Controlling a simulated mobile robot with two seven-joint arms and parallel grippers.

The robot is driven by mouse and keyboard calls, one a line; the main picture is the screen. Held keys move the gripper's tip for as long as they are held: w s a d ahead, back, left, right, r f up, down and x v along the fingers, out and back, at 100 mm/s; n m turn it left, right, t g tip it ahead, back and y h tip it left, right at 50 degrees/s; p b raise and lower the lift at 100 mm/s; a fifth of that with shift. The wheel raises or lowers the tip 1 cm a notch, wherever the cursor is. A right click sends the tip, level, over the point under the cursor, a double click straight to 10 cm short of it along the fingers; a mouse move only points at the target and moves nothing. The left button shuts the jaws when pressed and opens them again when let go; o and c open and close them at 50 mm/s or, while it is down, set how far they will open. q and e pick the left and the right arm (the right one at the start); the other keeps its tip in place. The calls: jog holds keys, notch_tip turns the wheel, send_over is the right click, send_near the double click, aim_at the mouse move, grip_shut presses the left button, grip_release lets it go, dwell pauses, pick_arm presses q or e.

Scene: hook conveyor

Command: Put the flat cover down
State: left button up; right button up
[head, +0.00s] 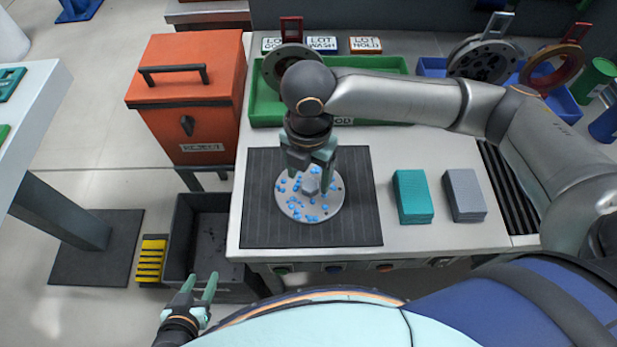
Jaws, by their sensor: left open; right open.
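The flat cover (297,206) is a round grey metal disc with a raised knob (310,185) in its middle and several blue spots on its face. It lies flat on the dark ribbed mat (268,228) on the table. My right gripper (309,176) is open, pointing down, directly over the knob, with its fingers close to it. I cannot tell whether the fingers touch the knob. My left gripper (202,287) is open and empty, low at the front left, off the table.
A green tray (264,106) with a round metal part stands behind the mat. A blue tray (432,67) with parts is at the back right. Teal (412,196) and grey (465,195) stacks lie right of the mat. An orange reject box (190,100) and dark bin (181,240) stand left.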

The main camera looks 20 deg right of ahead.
aim_at(308, 187)
notch_tip(308, 187, up, 10)
jog(key=p, duration=0.1)
jog(key=shift+f, duration=0.2)
dwell(0.4)
